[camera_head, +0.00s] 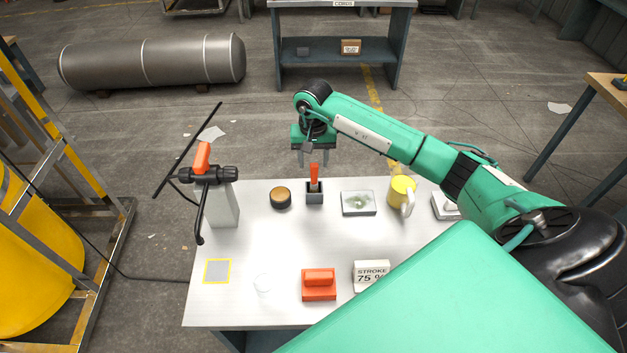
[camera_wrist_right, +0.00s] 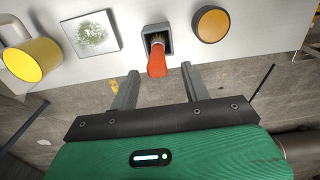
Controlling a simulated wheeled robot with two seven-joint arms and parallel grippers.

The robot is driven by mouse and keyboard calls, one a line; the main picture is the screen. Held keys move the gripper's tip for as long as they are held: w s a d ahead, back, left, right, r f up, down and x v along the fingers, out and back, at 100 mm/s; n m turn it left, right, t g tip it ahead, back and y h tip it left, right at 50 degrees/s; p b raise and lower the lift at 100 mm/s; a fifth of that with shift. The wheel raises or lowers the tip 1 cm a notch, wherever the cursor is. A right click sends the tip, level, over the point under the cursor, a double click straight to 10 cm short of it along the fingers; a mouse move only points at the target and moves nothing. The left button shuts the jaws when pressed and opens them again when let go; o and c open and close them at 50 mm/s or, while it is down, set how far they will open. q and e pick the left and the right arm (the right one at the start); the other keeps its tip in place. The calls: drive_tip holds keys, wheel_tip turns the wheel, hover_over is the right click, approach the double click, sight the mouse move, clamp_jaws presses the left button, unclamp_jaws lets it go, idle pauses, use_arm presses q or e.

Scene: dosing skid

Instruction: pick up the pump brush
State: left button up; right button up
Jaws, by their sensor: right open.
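The pump brush, with its orange handle (camera_head: 314,173) up, stands in a small dark square holder (camera_head: 314,196) near the far edge of the white table. My right gripper (camera_head: 313,160) is open and empty, pointing down just behind the handle. In the right wrist view the orange handle (camera_wrist_right: 157,62) shows between and ahead of the open fingers (camera_wrist_right: 160,77), with a visible gap to each. The brush's lower end is inside the holder (camera_wrist_right: 157,38); bristles are partly visible there. My left gripper is not in view.
A round black pot with an amber top (camera_head: 280,197) stands left of the holder. A valve with an orange handle (camera_head: 202,157) rises at left. An orange block (camera_head: 319,284) and stroke sign (camera_head: 371,274) are nearer.

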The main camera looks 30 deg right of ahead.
sight(314, 174)
drive_tip(key=shift+s+f+p, duration=0.35)
drive_tip(key=shift+f+p, duration=0.45)
wheel_tip(314, 174, down, 3)
drive_tip(key=shift+a+f+p, duration=0.1)
drive_tip(key=shift+p, duration=0.55)
drive_tip(key=shift+f, duration=0.2)
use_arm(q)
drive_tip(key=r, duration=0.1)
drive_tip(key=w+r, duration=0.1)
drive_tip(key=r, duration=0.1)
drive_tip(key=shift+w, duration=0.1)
use_arm(e)
clamp_jaws()
